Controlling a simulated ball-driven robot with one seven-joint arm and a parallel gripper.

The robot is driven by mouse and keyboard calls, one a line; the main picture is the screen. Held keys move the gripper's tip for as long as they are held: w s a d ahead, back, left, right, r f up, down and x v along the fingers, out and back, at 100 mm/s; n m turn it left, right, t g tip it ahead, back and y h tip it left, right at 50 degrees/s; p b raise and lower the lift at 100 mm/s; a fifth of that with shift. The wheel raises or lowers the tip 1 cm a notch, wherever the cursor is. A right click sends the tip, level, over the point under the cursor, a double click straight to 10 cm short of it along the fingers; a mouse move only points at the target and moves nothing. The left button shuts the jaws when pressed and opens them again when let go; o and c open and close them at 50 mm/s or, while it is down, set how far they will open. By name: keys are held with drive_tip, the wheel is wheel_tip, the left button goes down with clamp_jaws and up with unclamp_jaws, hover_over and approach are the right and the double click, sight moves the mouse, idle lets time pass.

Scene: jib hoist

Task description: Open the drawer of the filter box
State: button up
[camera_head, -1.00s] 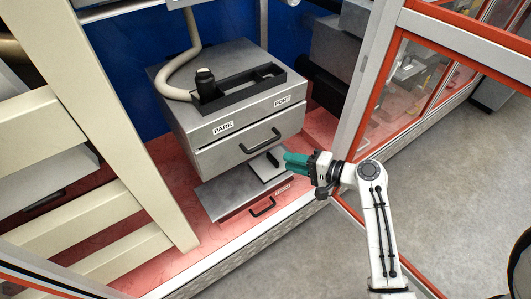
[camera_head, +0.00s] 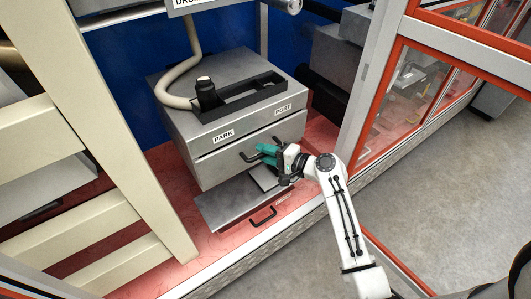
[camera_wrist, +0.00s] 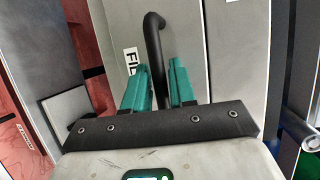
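The filter box (camera_head: 205,117) is a grey metal box with PARK and PORT labels on its upper front. Its drawer front (camera_head: 215,168) lies below these labels and looks closed. The drawer's dark bar handle (camera_head: 247,157) is partly hidden by my gripper in the head view. In the wrist view the handle (camera_wrist: 154,45) stands between my two green fingers, beside a label (camera_wrist: 131,60) reading "FIL", the rest covered. My gripper (camera_head: 266,150) is open at the handle; a gap shows between the handle and the right finger (camera_wrist: 181,82).
A lower grey unit (camera_head: 228,203) with its own dark handle (camera_head: 264,216) sits below the box on the red floor. A black tray (camera_head: 240,97) and a hose (camera_head: 175,80) are on top. A cream slatted frame (camera_head: 125,130) stands left, an orange-framed door (camera_head: 385,110) right.

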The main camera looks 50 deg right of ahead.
clamp_jaws()
idle(0.6)
